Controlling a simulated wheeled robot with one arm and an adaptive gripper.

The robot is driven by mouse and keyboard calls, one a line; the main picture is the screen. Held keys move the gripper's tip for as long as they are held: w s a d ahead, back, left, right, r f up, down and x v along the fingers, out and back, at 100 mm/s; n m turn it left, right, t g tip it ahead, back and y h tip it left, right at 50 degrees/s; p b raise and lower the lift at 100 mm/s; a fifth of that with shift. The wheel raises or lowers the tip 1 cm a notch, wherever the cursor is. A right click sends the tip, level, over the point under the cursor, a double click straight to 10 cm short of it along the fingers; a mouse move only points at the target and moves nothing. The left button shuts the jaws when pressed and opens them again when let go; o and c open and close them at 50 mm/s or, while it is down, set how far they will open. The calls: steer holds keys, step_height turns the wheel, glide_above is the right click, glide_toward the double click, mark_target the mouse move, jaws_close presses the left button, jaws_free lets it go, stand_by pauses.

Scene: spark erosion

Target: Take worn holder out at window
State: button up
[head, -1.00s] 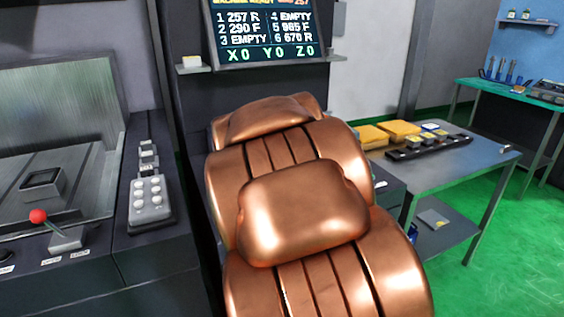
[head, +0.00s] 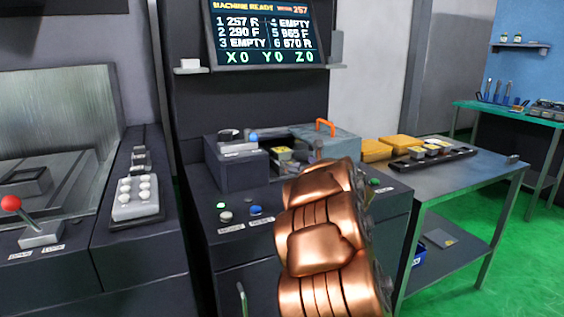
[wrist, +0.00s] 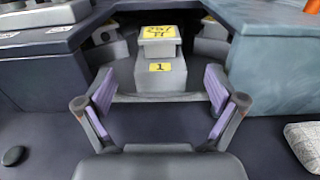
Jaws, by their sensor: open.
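The worn holder (wrist: 158,40) is a pale grey block with a yellow label, seemingly reading 257, on its top. It sits at the opening, on a grey block (wrist: 160,75) with a yellow 1 label. In the head view, the holder (head: 281,154) shows between a dark housing and a grey-blue cover. My gripper (wrist: 160,82) is open and empty, its purple-padded fingers spread on either side of the numbered block, short of the holder in the picture. I cannot tell the exact gap. My copper arm hides most of the gripper in the head view.
The screen (head: 265,33) reads machine ready, worn 257, with 257 R at position 1. The dark housing (head: 236,170) and the cover with an orange handle (head: 330,143) flank the opening. A side table (head: 440,182) at right holds yellow boxes and a black rack (head: 434,158).

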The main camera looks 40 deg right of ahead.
mark_target(282, 150)
steer(key=x, duration=0.5)
steer(key=shift+w+r, duration=0.1)
steer(key=shift+w, duration=0.1)
steer(key=shift+w+d, duration=0.25)
steer(key=shift+w, duration=0.3)
steer(key=shift+w+d+p, duration=0.1)
steer(key=shift+w+p, duration=0.2)
steer(key=shift+w, duration=0.15)
steer(key=shift+p+x, duration=0.3)
steer(key=shift+x, duration=1.85)
steer(key=shift+r, duration=0.1)
steer(key=shift+c, duration=0.4)
steer(key=c, duration=1.4)
